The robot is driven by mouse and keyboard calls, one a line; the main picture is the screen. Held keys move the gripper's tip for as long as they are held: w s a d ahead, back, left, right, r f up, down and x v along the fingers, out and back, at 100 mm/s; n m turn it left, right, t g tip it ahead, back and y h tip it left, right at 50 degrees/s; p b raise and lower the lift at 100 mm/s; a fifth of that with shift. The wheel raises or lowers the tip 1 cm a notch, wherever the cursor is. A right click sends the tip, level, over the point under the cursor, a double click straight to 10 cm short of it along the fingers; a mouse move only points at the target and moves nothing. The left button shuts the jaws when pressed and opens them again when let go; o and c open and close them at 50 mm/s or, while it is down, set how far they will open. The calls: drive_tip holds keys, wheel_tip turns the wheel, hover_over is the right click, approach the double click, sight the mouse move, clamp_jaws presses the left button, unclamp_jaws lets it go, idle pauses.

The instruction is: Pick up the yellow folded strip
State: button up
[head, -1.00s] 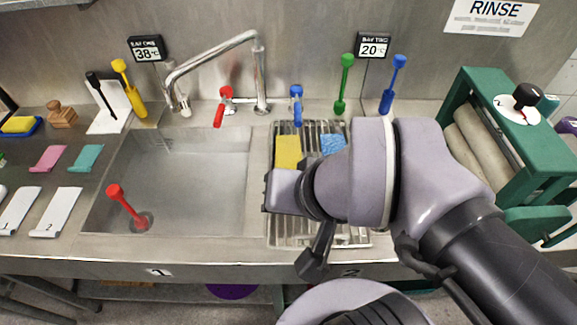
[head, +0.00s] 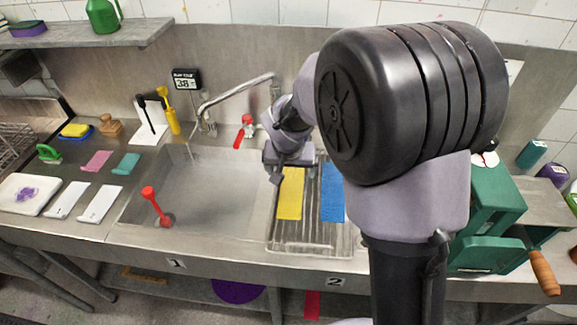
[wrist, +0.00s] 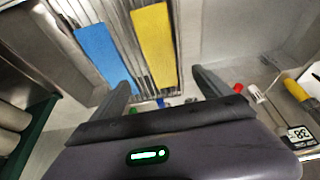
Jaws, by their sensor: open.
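The yellow folded strip (head: 290,198) lies flat on the ribbed metal rack (head: 311,235) over the right basin, beside a blue strip (head: 332,192). In the wrist view the yellow strip (wrist: 154,50) lies beyond the fingertips, roughly between their lines, with the blue strip (wrist: 103,58) to its left. My gripper (head: 290,168) is at the back end of the yellow strip in the head view, apparently above it. In the wrist view my gripper (wrist: 163,85) has its two fingers spread wide with nothing between them. My arm hides part of the rack's right side.
A tap spout (head: 235,92) and a red tap handle (head: 241,135) stand behind, close to my gripper. A green roller press (head: 488,205) stands to the right.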

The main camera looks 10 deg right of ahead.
sight(292, 185)
drive_tip(key=b+x, duration=0.3)
drive_tip(key=x, duration=1)
drive_tip(key=shift+w, duration=0.2)
drive_tip(key=c, duration=1.5)
